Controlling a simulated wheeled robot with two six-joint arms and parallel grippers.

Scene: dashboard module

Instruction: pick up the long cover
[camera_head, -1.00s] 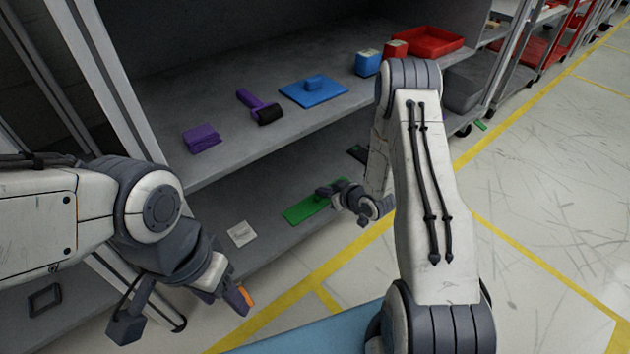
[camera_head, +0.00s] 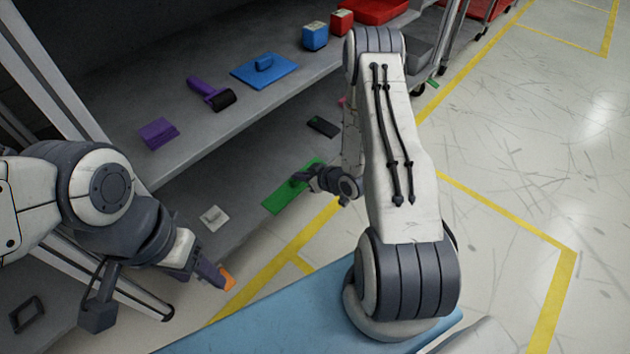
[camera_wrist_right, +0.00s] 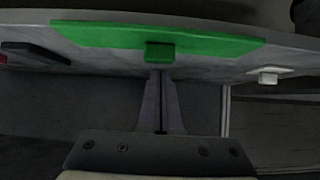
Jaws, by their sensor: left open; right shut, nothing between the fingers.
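The long cover is a long flat green plate with a small raised grip, lying on the lower shelf; its plate (camera_head: 284,198) shows in the head view. In the right wrist view the green cover (camera_wrist_right: 100,35) spans the top, its block-like grip just beyond the fingertips. My right gripper (camera_head: 300,177) is at the cover, partly hiding it; its fingers (camera_wrist_right: 161,80) are shut and empty, pointing at the grip. I cannot tell whether they touch it.
A white square piece (camera_head: 214,218) and a black piece (camera_head: 322,126) lie near the cover on the lower shelf. The upper shelf holds a purple block (camera_head: 159,133), a purple-handled tool (camera_head: 211,93), a blue plate (camera_head: 264,70) and a blue box (camera_head: 315,37).

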